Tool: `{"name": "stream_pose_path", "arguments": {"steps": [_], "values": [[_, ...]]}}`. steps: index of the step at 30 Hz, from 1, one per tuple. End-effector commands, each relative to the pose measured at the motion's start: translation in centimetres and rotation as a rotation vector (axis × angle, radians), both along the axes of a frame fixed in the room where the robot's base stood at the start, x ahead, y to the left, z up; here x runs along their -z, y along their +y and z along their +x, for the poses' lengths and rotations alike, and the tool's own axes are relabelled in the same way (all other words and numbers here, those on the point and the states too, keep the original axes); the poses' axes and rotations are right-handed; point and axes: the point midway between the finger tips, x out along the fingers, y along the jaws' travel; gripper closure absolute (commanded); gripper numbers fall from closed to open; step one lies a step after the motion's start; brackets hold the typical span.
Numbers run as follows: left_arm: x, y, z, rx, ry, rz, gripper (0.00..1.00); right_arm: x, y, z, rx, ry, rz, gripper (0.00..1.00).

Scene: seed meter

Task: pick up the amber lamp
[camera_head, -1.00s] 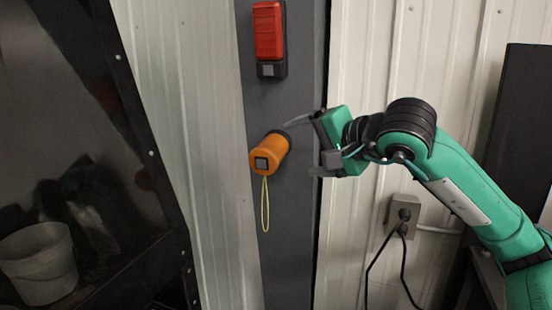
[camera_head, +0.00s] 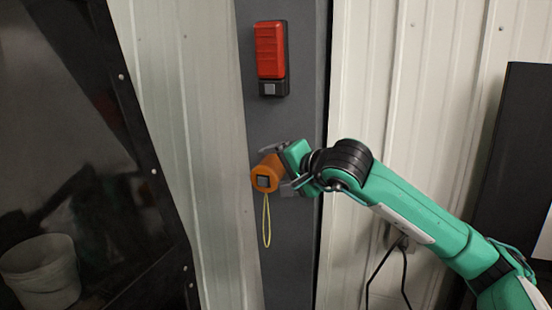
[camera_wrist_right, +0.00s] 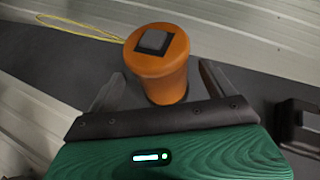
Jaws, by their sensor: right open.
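The amber lamp (camera_head: 266,174) is an orange cylinder with a dark square on its end face and a yellow cord loop hanging below. It sits on the dark grey post (camera_head: 285,122). My right gripper (camera_head: 279,170) is at the lamp's right side, with its fingers above and below the lamp in the head view. In the right wrist view the lamp (camera_wrist_right: 159,65) stands between the two open fingers of my right gripper (camera_wrist_right: 160,88), with gaps visible at both sides. My left gripper is not in view.
A red box-shaped thing with a black base (camera_head: 270,55) is on the post above the lamp. Pale corrugated wall (camera_head: 440,90) lies on both sides. A dark panel (camera_head: 512,170) stands at right. A white bucket (camera_head: 40,268) is at lower left.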

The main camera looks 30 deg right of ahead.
Motion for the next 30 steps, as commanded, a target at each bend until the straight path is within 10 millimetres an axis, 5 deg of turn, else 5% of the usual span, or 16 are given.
{"name": "stream_pose_path", "arguments": {"steps": [6,16,24,30], "values": [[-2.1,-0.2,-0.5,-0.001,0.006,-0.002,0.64,0.4,0.5,2.4,0.000,0.003,0.002,0.14],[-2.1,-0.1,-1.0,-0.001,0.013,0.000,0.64,1.0,0.6,3.0,0.000,0.000,0.000,0.14],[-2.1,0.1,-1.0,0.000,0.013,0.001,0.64,0.9,0.5,3.0,0.000,0.000,0.001,0.65],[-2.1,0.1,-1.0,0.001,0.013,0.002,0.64,0.9,0.5,3.0,0.001,-0.001,0.001,0.67]]}}
